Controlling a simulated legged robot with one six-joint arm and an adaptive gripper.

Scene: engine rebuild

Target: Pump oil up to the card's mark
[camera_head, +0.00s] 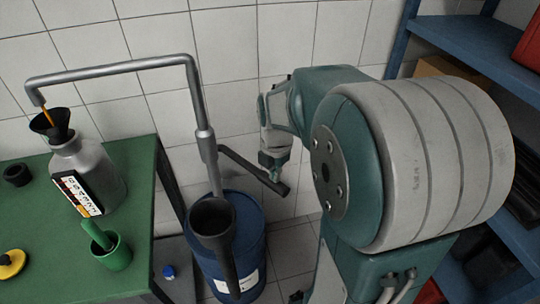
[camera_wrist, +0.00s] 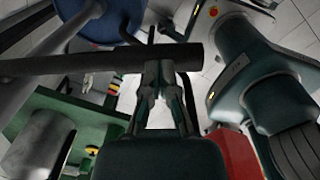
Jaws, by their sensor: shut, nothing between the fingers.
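A blue drum (camera_head: 252,240) stands on the floor with a grey hand pump (camera_head: 207,147) rising from it. The pump's spout pipe (camera_head: 110,69) reaches left over a black funnel (camera_head: 50,124) in the neck of a grey bottle (camera_head: 92,172). A thin amber oil stream (camera_head: 47,117) shows below the spout tip. A marked card (camera_head: 76,193) is on the bottle's front; the oil level cannot be read. My gripper (camera_head: 270,166) is shut and empty at the outer end of the dark pump lever (camera_head: 245,167). In the wrist view the fingertips (camera_wrist: 166,72) meet the lever (camera_wrist: 110,60), seemingly touching it.
The bottle stands on a green table (camera_head: 140,165) with a green cup (camera_head: 113,252), a dark ring (camera_head: 17,175) and a yellow-and-black item (camera_head: 11,262). A large dark funnel (camera_head: 213,220) is over the drum's front. Blue shelving (camera_head: 470,42) stands right.

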